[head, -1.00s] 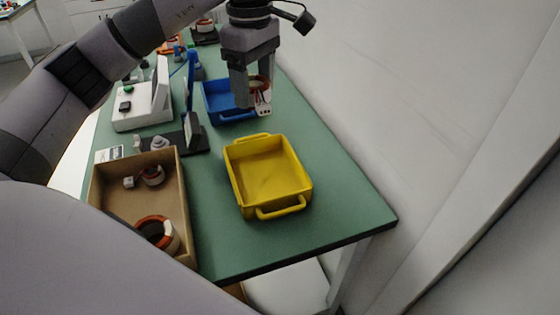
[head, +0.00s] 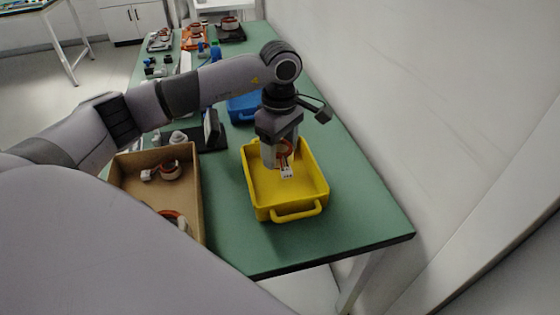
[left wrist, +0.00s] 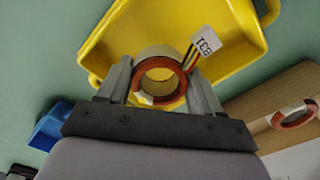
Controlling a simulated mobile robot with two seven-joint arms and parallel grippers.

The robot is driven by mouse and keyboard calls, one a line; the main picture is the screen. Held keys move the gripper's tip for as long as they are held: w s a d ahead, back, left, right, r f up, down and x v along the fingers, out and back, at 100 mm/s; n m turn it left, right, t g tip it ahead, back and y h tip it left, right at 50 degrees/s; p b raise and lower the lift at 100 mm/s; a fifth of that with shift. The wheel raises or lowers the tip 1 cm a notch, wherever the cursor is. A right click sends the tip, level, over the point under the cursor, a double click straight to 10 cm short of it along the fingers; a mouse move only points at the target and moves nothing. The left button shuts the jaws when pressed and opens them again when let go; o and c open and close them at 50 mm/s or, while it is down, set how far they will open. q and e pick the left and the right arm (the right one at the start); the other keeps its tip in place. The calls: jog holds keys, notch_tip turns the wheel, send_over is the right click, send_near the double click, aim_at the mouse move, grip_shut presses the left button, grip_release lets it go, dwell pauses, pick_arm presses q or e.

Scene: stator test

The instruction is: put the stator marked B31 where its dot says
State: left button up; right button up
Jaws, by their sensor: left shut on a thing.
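The stator marked B31 (left wrist: 140,72) is a pale ring with a red-orange winding, wires and a white tag (left wrist: 204,42) reading B31. My left gripper (head: 277,158) is shut on it, with one finger on each side of the ring in the left wrist view (left wrist: 160,82). The gripper holds the stator over or within the yellow bin (head: 308,192); I cannot tell whether it touches the floor of the bin. The yellow bin also fills the upper part of the left wrist view (left wrist: 120,30). No dot shows clearly on the stator. My right gripper is not in view.
A blue bin (head: 240,108) stands behind the yellow one. A cardboard box (head: 196,205) with more stators is at left. A dark stand (head: 212,135) sits between them. The green table (head: 350,215) is clear right of the yellow bin.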

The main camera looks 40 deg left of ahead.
aim_at(280, 176)
pick_arm(q)
jog(key=shift+f, duration=2.1)
jog(key=shift+f, duration=0.1)
jog(key=o, duration=1.3)
jog(key=shift+o, duration=0.2)
notch_tip(280, 176, up, 12)
jog(key=shift+b, duration=0.35)
